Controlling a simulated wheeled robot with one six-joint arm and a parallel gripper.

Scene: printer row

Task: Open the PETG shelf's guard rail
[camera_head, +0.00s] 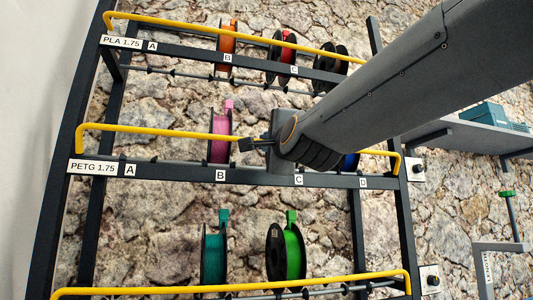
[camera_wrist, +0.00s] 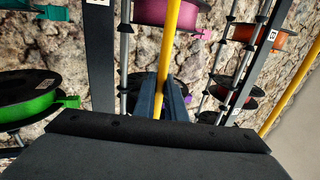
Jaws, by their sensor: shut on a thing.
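The PETG shelf (camera_head: 190,176) is the middle shelf, with a "PETG 1.75" label at its left end. Its yellow guard rail (camera_head: 160,130) runs above the shelf's front edge, bent down at both ends. My gripper (camera_head: 254,144) reaches the rail from the right, near the middle of its length. In the wrist view the rail (camera_wrist: 170,40) runs down between the fingers of my gripper (camera_wrist: 168,96), which are shut on it. My arm hides part of the rail and shelf. A pink spool (camera_head: 219,135) stands behind the rail, left of my gripper.
The PLA shelf above has its own yellow rail (camera_head: 230,36) and orange, red and black spools. Teal (camera_head: 213,256) and green (camera_head: 292,253) spools stand on the shelf below. A blue spool (camera_head: 350,161) shows partly behind my arm. A grey side shelf stands at right.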

